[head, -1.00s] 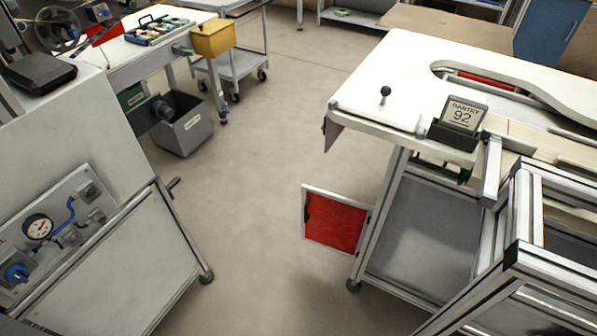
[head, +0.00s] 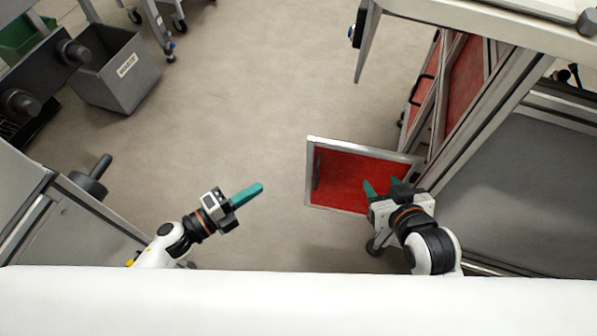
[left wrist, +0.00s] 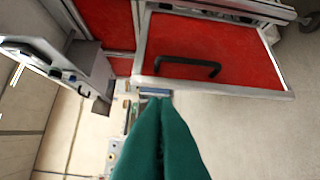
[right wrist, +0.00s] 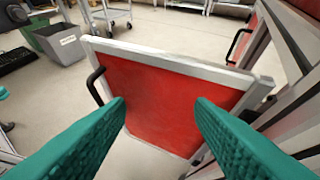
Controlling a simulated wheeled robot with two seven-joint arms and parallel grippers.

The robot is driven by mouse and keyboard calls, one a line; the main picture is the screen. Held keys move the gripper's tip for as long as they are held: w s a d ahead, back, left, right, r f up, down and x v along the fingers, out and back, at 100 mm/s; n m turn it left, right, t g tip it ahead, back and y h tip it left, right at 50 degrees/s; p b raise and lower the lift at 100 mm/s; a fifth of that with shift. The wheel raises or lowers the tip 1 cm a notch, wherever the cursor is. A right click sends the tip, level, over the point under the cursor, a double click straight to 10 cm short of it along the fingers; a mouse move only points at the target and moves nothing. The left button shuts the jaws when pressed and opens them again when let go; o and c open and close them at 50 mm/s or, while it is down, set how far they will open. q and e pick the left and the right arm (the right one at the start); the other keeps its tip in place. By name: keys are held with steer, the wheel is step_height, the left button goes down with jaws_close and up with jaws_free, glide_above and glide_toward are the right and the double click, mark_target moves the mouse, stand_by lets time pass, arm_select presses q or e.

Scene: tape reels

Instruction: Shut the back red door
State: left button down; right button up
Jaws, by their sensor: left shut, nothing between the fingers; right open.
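The red door (head: 345,180) with a silver frame stands swung open from the side of the machine frame, left of it in the head view. Its black handle (left wrist: 187,67) shows in the left wrist view. My left gripper (head: 250,194) is shut and empty, over the floor to the left of the door. My right gripper (head: 382,188) is open at the door's hinge-side part. In the right wrist view the red panel (right wrist: 165,95) lies beyond and between the two teal fingers; I cannot tell whether they touch it.
More red panels (head: 465,85) line the machine's side behind the door. A grey bin (head: 115,72) stands at the upper left. A white worktop (head: 500,22) overhangs at the upper right. The floor (head: 250,90) between is clear.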

arm_select(q)
steer(key=d+m+g+h, duration=0.1)
steer(key=m, duration=0.1)
steer(key=b, duration=0.2)
glide_toward(313, 151)
steer(key=d, duration=0.4)
steer(key=shift+w+d+f, duration=0.1)
steer(key=shift+w+d, duration=0.1)
steer(key=shift+w, duration=0.65)
steer(key=shift+w+d+f, duration=0.15)
steer(key=shift+w+d, duration=0.05)
steer(key=shift+w, duration=0.6)
arm_select(e)
step_height(313, 151, up, 9)
steer(key=w+a+t+y, duration=0.1)
steer(key=w+a+t, duration=0.1)
steer(key=t, duration=0.3)
steer(key=shift+w+t+y, duration=0.25)
steer(key=shift+t+y, duration=0.05)
steer(key=shift+d, duration=0.1)
